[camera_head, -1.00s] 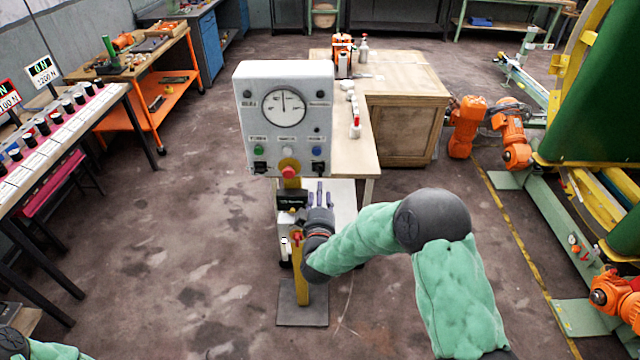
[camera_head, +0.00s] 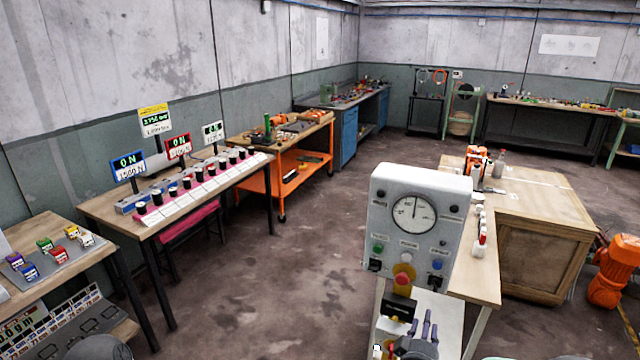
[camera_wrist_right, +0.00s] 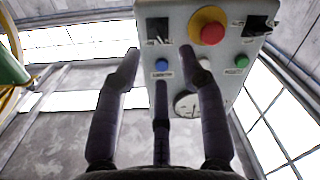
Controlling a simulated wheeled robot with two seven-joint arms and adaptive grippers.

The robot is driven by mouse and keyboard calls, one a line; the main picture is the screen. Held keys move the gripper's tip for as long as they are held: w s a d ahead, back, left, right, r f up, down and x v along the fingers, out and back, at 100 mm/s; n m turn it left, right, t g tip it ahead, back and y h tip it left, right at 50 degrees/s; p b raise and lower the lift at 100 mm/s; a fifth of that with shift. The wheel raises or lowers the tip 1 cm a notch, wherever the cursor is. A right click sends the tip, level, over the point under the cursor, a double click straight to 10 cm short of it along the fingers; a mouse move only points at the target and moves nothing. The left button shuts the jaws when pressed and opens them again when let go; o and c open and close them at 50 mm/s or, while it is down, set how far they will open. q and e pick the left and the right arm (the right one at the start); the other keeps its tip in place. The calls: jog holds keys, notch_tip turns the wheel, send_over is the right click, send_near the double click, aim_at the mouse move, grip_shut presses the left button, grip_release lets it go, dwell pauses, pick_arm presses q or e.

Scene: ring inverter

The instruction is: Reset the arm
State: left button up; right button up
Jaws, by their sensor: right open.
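In the right wrist view the open fingers (camera_wrist_right: 160,68) reach toward the box's face (camera_wrist_right: 215,75), which has a red knob on yellow (camera_wrist_right: 212,32), a blue button (camera_wrist_right: 162,65) and a green button (camera_wrist_right: 241,62). I cannot tell whether a fingertip touches the box. My left gripper is out of view.
A wooden bench (camera_head: 540,215) stands behind the box. An orange robot arm (camera_head: 615,270) stands at right. The floor between is clear.

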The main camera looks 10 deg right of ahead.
jog(key=s+a+f+g+y, duration=0.2)
jog(key=a+f+g+y, duration=0.15)
jog(key=a+f, duration=0.45)
jog(key=s+a+f+g+y, duration=0.2)
jog(key=a+f+y, duration=0.25)
jog(key=f, duration=0.85)
jog(key=s+a+f+g+y, duration=0.1)
jog(key=s+a+f+g, duration=0.2)
jog(key=s, duration=0.3)
jog(key=s+a+f+m+g+y, duration=0.1)
jog(key=s+a+f+g+y, duration=0.1)
jog(key=s+f, duration=0.3)
jog(key=s+a+f+m+g+y, duration=0.1)
jog(key=s+a+f+g, duration=0.3)
jog(key=s, duration=0.5)
jog(key=shift+s+a+y, duration=0.15)
jog(key=shift+a+y, duration=0.25)
jog(key=shift+a, duration=0.15)
